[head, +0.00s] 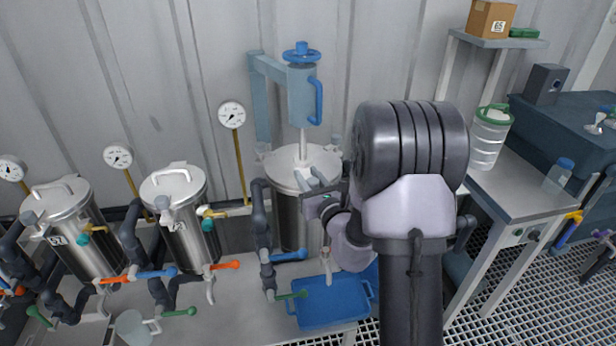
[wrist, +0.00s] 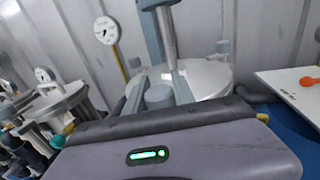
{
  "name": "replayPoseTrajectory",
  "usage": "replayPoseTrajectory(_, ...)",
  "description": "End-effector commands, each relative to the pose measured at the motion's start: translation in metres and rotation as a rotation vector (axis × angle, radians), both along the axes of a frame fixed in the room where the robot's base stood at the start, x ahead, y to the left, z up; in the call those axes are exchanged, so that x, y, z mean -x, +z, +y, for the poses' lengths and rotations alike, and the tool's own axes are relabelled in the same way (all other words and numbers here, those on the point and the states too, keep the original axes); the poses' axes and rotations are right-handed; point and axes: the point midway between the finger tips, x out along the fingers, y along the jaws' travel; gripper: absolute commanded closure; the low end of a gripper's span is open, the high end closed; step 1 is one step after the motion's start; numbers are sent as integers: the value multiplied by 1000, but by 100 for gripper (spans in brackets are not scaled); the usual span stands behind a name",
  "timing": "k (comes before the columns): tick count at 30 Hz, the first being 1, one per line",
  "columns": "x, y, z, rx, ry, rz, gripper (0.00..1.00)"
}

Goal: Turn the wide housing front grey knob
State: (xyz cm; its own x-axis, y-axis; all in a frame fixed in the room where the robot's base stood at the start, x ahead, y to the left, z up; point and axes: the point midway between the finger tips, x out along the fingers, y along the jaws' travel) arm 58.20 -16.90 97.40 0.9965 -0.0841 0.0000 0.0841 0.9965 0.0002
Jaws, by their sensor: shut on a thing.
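The wide housing (head: 288,222) is a broad steel vessel with a round lid, in the middle of the head view. Its lid also shows in the wrist view (wrist: 208,78). My gripper (head: 309,180) reaches over the front rim of the lid from the right. In the wrist view, the front grey knob (wrist: 158,97) sits between the two grey fingers of my gripper (wrist: 156,88), which are shut on it. In the head view the knob is hidden by the fingers and wrist.
A blue press with a handwheel (head: 301,52) rises behind the lid, its rod coming down to the lid. Narrower vessels (head: 180,215) stand to the left, with gauges behind. A blue tray (head: 335,302) lies in front. A side table (head: 515,190) stands right.

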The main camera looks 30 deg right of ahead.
Motion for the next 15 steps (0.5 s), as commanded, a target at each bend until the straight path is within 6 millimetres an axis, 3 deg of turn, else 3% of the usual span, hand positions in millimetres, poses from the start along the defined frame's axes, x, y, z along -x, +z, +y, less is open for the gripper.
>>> replayPoseTrajectory(8, 0, 0, 1, 1, 57, 0, 100)
replayPoseTrajectory(15, 0, 0, 5, 2, 227, -1, 100)
